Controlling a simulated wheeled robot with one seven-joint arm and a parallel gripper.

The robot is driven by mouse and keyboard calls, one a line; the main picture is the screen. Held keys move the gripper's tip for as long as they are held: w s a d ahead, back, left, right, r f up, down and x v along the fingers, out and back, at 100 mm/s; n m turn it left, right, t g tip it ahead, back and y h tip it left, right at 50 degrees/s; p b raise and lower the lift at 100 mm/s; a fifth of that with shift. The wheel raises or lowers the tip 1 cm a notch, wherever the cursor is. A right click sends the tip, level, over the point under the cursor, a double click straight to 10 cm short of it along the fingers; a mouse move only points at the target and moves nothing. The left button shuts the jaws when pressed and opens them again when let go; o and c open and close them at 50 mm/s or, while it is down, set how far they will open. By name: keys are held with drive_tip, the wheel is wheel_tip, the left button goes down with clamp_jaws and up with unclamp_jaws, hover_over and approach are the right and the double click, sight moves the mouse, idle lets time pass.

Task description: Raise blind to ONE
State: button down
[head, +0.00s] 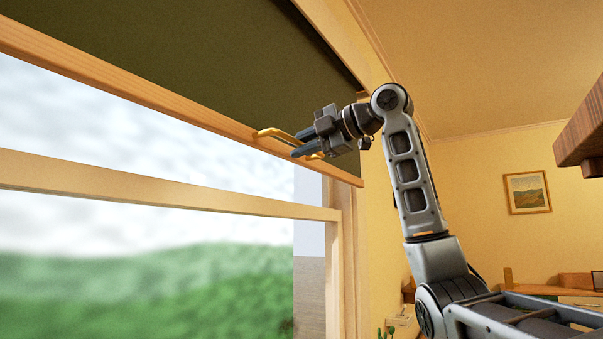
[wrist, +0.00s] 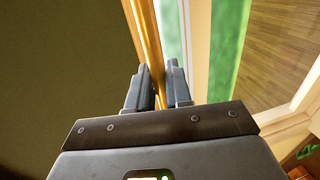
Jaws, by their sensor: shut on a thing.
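The dark green blind (head: 200,55) covers the upper part of the window and ends in a wooden bottom rail (head: 130,95). A yellow handle (head: 272,132) sticks out from the rail near its right end. My gripper (head: 305,147) is shut on this handle, with its fingers at the rail. In the wrist view the handle (wrist: 147,45) runs up between the two fingers (wrist: 160,82), and the blind cloth (wrist: 60,60) fills the left side. No ONE mark shows in either view.
The window's wooden crossbar (head: 150,192) lies below the rail, with glass above and below it. The window's side frame (head: 345,250) stands at the right. A brown wooden piece (head: 580,135) juts in at the right edge. A picture (head: 527,192) hangs on the yellow wall.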

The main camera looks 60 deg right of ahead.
drive_tip(key=shift+r, duration=2)
drive_tip(key=c, duration=1.2)
unclamp_jaws()
drive_tip(key=shift+c, duration=0.2)
drive_tip(key=shift+s, duration=0.1)
drive_tip(key=b+v, duration=0.2)
drive_tip(key=v, duration=0.5)
drive_tip(key=shift+s, duration=0.35)
